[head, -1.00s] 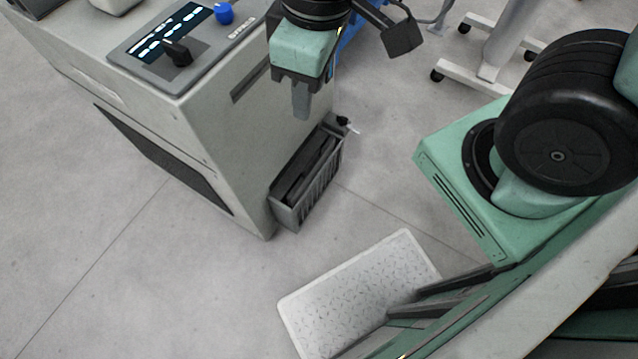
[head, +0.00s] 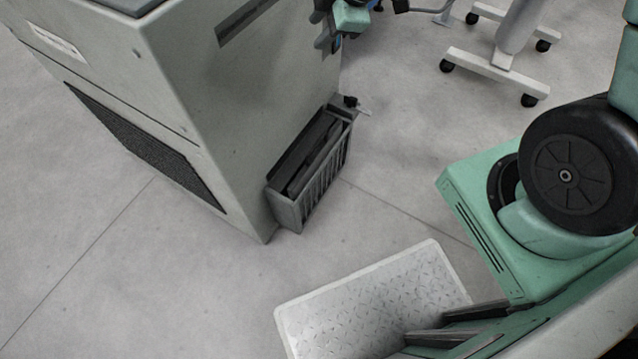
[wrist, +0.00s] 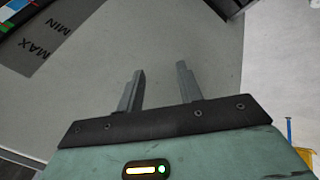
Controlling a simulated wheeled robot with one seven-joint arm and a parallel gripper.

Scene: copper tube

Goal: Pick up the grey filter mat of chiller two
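A grey cabinet (head: 240,75), seemingly the chiller, stands at the left in the head view. A dark mesh panel (head: 140,150) sits low on its left face; I cannot tell whether this is the filter mat. A grey slotted bin (head: 318,185) on its right face holds dark flat pieces (head: 312,160), not clearly identifiable. My gripper (head: 322,28) is at the top of the head view by the cabinet's right edge, partly cut off. In the wrist view my gripper (wrist: 158,85) has its two fingers apart with nothing between them, before a grey surface with a MIN/MAX label (wrist: 45,47).
A white textured step plate (head: 370,305) lies in front of the bin, beside my green base. A wheeled stand (head: 500,70) is at the upper right. A small black knob (head: 350,102) sits at the bin's far end. Grey floor between is clear.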

